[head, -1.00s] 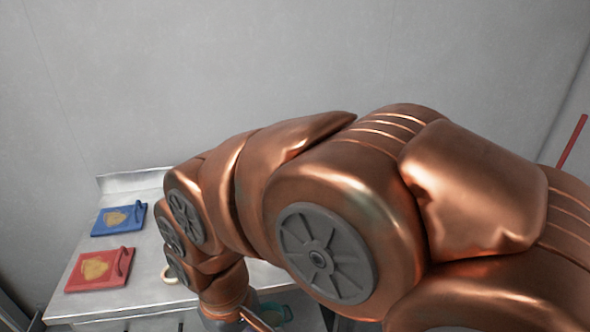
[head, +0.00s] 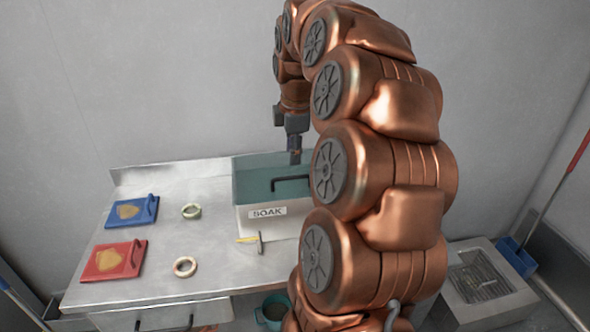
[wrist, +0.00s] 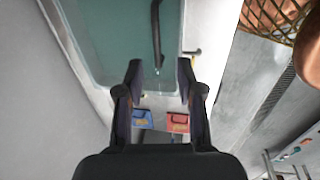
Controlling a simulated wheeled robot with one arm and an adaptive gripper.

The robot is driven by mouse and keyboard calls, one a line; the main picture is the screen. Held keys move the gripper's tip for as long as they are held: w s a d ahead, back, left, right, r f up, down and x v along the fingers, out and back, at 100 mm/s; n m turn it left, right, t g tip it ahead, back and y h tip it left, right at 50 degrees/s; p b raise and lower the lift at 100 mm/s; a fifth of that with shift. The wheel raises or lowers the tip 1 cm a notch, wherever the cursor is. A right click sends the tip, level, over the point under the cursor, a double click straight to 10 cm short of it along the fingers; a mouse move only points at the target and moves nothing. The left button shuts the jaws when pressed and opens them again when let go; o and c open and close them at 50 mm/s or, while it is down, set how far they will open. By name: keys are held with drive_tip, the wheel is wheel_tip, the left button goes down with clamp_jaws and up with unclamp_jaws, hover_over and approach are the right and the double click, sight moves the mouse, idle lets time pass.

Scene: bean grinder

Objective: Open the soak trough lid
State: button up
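The soak trough (head: 253,225) is a white box with a SOAK label, at the right end of the metal counter. Its lid (head: 252,180) is a translucent teal panel that appears to lie flat over the top; it also fills the upper wrist view (wrist: 105,35). A dark bar handle (head: 290,178) is on the lid, and it shows in the wrist view (wrist: 156,35) ahead of the fingertips. My gripper (head: 294,155) points down over the trough. In the wrist view (wrist: 160,72) its fingers are apart with nothing held between them. My arm hides the trough's right side.
A blue board (head: 132,211) and a red board (head: 114,261) lie at the counter's left. Two rings (head: 185,267) and a small yellow-handled tool (head: 250,240) lie between them and the trough. A floor sink (head: 483,282) stands at the right.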

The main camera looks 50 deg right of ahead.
sight(295, 176)
drive_tip(key=shift+w+d+f+p, duration=0.2)
drive_tip(key=shift+d+f+p, duration=0.15)
drive_tip(key=shift+f, duration=0.9)
drive_tip(key=shift+w+d+f+p, duration=0.25)
drive_tip(key=shift+f+p, duration=0.15)
drive_tip(key=shift+f, duration=0.9)
drive_tip(key=shift+w+d+f+p, duration=0.15)
drive_tip(key=shift+d+f+p, duration=0.2)
drive_tip(key=shift+f, duration=0.9)
clamp_jaws()
